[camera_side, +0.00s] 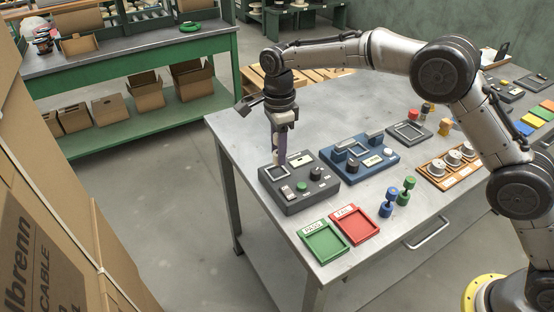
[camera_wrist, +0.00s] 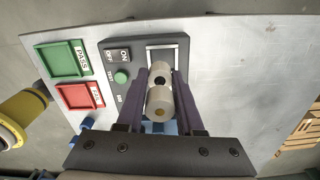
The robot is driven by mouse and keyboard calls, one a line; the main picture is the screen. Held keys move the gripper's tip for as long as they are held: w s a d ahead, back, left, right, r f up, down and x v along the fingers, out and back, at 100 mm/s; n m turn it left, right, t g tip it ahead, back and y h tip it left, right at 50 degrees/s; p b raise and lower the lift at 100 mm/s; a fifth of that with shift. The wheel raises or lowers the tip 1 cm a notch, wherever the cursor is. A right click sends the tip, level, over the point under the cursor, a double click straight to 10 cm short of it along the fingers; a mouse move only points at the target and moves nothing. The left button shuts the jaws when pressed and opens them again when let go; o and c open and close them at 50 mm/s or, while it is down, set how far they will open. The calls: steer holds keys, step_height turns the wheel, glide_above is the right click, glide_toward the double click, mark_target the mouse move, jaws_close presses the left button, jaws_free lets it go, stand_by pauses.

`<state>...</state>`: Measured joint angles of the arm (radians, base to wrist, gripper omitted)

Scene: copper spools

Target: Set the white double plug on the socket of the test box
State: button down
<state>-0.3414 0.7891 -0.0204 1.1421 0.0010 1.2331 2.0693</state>
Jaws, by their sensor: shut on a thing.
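The dark grey test box (camera_side: 297,172) sits near the table's left edge, and it also shows in the wrist view (camera_wrist: 110,85). Its square framed socket (camera_side: 277,173) is at its far left corner; in the wrist view the socket (camera_wrist: 183,45) is just beyond the fingertips. My gripper (camera_side: 281,158) points down at the socket. In the wrist view, my gripper (camera_wrist: 163,78) is shut on the white double plug (camera_wrist: 158,103), a pale dumbbell-like piece between its dark purple fingers. The plug's far end overlaps the socket's near edge; I cannot tell whether they touch.
A green PASS tray (camera_side: 324,243) and a red FAIL tray (camera_side: 355,226) lie in front of the box. A blue device (camera_side: 360,155) stands right of it. Blue (camera_side: 387,202) and green (camera_side: 406,190) double plugs and a spool rack (camera_side: 448,166) are farther right.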

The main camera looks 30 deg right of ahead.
steer(key=shift+w+f, duration=0.2)
steer(key=shift+f, duration=1.6)
steer(key=shift+f, duration=0.3)
steer(key=c, duration=0.5)
jaws_free()
steer(key=shift+c, duration=0.2)
step_height(320, 180, up, 12)
steer(key=shift+a, duration=0.1)
steer(key=shift+r, duration=0.35)
